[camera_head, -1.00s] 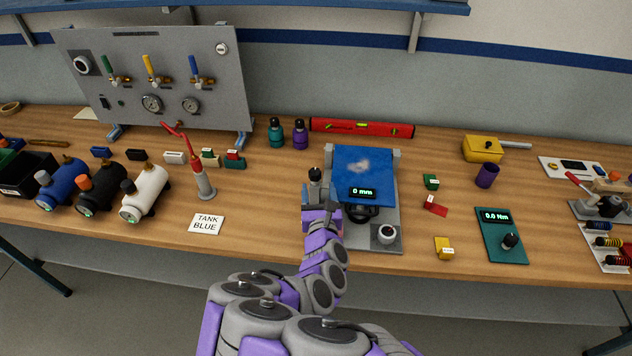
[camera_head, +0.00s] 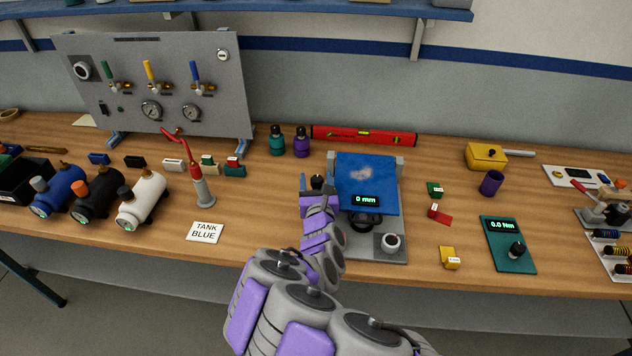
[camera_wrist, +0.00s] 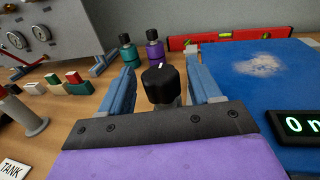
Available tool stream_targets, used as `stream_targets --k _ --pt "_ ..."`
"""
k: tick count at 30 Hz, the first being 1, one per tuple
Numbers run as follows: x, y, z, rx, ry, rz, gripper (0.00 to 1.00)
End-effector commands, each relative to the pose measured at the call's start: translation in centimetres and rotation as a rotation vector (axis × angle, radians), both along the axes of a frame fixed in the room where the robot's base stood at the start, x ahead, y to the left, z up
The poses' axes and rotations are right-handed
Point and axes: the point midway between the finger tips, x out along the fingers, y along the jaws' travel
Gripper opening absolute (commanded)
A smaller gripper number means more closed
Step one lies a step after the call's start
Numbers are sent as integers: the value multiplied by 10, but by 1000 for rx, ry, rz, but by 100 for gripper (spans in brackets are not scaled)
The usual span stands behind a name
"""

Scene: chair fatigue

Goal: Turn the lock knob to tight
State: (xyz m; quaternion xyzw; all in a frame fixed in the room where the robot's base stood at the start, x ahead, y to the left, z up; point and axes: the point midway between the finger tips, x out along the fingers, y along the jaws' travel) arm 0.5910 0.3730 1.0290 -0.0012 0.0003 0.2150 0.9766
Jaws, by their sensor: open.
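A black knob with a white mark on top stands on a grey post at the left edge of the blue-topped fixture (camera_head: 378,170). The knob shows between my fingers in the wrist view (camera_wrist: 159,86); in the head view (camera_head: 317,181) it is small and partly blocked by my arm. My gripper (camera_wrist: 160,88) is open, with one blue-grey finger on each side of the knob. Gaps show between knob and fingers, and I cannot see contact. The tight or loose markings cannot be read.
Teal (camera_head: 276,140) and purple bottles (camera_head: 301,142) and a red level (camera_head: 364,136) stand behind. A red-handled pump (camera_head: 202,187) is at left.

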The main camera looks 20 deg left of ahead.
Motion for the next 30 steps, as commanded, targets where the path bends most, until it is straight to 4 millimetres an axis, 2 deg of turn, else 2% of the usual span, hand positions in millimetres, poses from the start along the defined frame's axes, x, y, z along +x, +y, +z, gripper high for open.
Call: stream_targets --k 2,16,30 --pt "0 0 0 0 0 0 57" --pt "-1 -1 1 1 0 0 12" --pt "-1 -1 3 1 2 -84 12"
